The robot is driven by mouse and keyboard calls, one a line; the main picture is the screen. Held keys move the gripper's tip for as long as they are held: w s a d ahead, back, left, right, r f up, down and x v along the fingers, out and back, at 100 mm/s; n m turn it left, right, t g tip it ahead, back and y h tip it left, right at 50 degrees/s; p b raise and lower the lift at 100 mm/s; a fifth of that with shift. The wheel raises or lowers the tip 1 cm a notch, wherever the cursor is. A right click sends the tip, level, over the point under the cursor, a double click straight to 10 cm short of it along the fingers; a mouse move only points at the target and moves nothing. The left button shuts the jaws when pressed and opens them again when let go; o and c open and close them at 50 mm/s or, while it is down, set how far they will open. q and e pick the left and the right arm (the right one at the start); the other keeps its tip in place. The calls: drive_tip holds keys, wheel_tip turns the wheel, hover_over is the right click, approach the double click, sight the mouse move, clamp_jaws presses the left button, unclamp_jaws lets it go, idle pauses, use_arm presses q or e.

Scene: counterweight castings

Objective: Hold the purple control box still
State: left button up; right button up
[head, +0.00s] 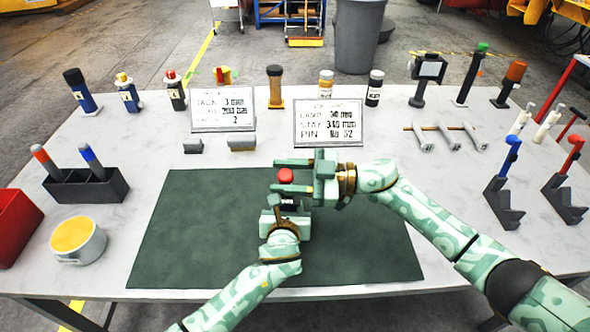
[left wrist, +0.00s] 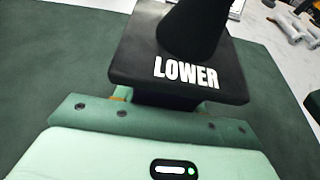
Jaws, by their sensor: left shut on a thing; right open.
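The control box (head: 289,202) stands on the green mat (head: 185,240), mostly hidden behind my grippers. In the left wrist view its top plate (left wrist: 180,82) looks black, lettered LOWER, with a dark stalk (left wrist: 197,28) rising from it; purple is not clear. A red knob (head: 285,175) shows above the box in the head view. My left gripper (head: 287,212) is shut on the box from the near side, below the plate. My right gripper (head: 276,175) is open, coming from the right, its fingers on the far and near sides of the red knob. I cannot tell whether they touch it.
Two sign cards (head: 328,123) stand behind the mat, with grey blocks (head: 241,142) before the left one. A pen holder (head: 86,186), a pot (head: 78,240) and a red bin (head: 14,226) are left. Levers (head: 503,185) stand right. The mat's left part is clear.

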drive_tip(key=shift+s+a, duration=0.15)
drive_tip(key=shift+s, duration=0.05)
drive_tip(key=shift+w+r+m, duration=0.1)
drive_tip(key=shift+w+m, duration=0.35)
drive_tip(key=shift+m, duration=0.05)
drive_tip(key=w+d+m, duration=0.1)
drive_tip(key=w+m, duration=0.4)
drive_tip(key=m, duration=0.2)
drive_tip(key=w+d+r+n+t+h, duration=0.1)
drive_tip(key=d+t, duration=0.4)
drive_tip(key=d, duration=0.9)
drive_tip(key=w+d+r+n+t+h, duration=0.1)
drive_tip(key=w+d+n+t, duration=0.2)
drive_tip(key=d, duration=1.1)
drive_tip(key=shift+w+n+t+h, duration=0.3)
drive_tip(key=shift+n+t+h, duration=0.15)
drive_tip(key=shift+t, duration=0.85)
drive_tip(key=shift+r, duration=0.1)
